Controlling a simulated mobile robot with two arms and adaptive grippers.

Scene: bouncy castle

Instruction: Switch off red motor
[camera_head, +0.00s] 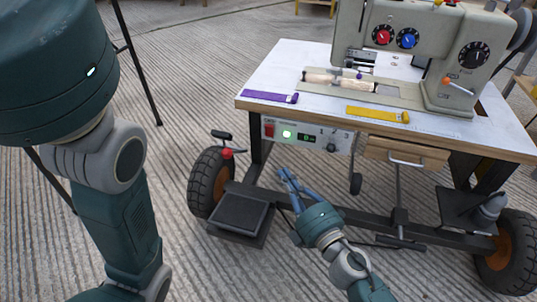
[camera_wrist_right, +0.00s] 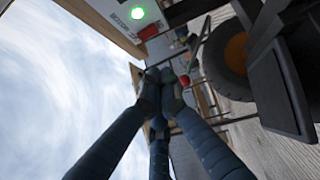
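The motor control box (camera_head: 313,138) is fixed under the front edge of the sewing table. It has a red switch (camera_head: 268,130) at its left end, a lit green lamp (camera_head: 287,133) and a small display. In the right wrist view, the red switch (camera_wrist_right: 148,33) and the glowing green lamp (camera_wrist_right: 137,13) show at the top. My right gripper (camera_head: 287,175) is below and in front of the box, apart from the switch. Its fingers meet at the tips (camera_wrist_right: 165,76), shut with nothing visible between them. My left arm shows at the left, but its gripper is out of view.
The table (camera_head: 300,58) carries a sewing machine (camera_head: 460,60), a purple ruler (camera_head: 270,97) and a yellow ruler (camera_head: 377,114). A wheel (camera_head: 209,180), a red-knobbed lever (camera_head: 227,153) and a black pedal (camera_head: 240,213) are near my right gripper. A wooden drawer (camera_head: 400,153) is right of the box.

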